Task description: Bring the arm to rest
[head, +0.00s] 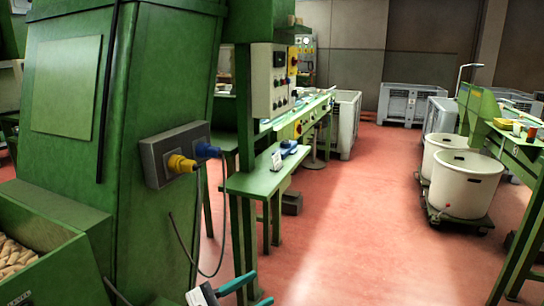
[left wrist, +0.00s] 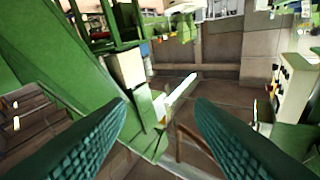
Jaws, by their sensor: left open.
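My left gripper (head: 258,289) shows at the bottom edge of the head view, with its teal fingers apart and part of a pale body beside them. The left wrist view shows the two ridged teal fingers (left wrist: 161,103) spread wide, with nothing between them. Most of my left arm is out of the head view. My right gripper does not show.
A tall green machine (head: 150,90) fills the left. A green bin of corks (head: 45,225) stands at lower left. A green bench (head: 262,180) is ahead. White tubs (head: 466,190) on a dolly stand at right. Red floor (head: 350,220) between is clear.

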